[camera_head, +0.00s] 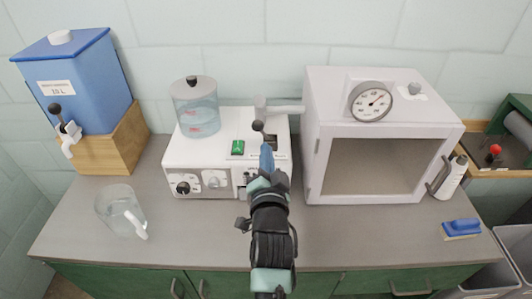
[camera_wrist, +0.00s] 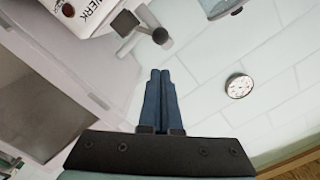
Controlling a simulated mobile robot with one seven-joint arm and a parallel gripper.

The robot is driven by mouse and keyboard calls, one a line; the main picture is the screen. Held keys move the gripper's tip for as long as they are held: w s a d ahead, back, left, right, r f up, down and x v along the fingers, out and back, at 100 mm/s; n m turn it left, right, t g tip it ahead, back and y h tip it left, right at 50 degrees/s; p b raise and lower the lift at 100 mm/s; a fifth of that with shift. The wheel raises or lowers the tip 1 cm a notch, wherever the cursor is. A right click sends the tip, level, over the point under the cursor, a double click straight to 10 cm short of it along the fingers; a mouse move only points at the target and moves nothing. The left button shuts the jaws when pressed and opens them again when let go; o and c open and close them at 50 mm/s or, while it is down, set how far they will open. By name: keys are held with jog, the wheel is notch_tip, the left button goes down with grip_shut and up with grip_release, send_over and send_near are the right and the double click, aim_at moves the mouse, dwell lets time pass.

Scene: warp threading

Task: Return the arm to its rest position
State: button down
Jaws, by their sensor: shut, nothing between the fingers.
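My arm reaches forward over the grey counter from the front middle in the head view. My gripper (camera_head: 267,158) is in front of the white machine (camera_head: 205,151), close to its right part in the picture. In the wrist view my gripper (camera_wrist: 157,75) shows two blue fingers pressed together with nothing between them. Beyond the fingers is a grey lever with a dark round knob (camera_wrist: 161,36). I cannot tell whether the fingertips touch the machine.
A white oven-like box with a dial (camera_head: 371,101) stands right of my arm. A blue water tank (camera_head: 75,84) on a wooden block is at the left. A clear jug (camera_head: 121,210) stands front left. The front counter beside my arm is clear.

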jog(key=s+r+n+t, duration=0.3)
jog(key=r+n+t, duration=0.1)
jog(key=r, duration=2)
jog(key=s+r+n+t, duration=0.4)
jog(key=s+r+t, duration=0.1)
jog(key=s+r, duration=1.3)
notch_tip(320, 180, up, 4)
jog(key=shift+s+n+t+h, duration=0.3)
jog(key=shift+s+n+t, duration=0.1)
jog(key=shift+f, duration=0.1)
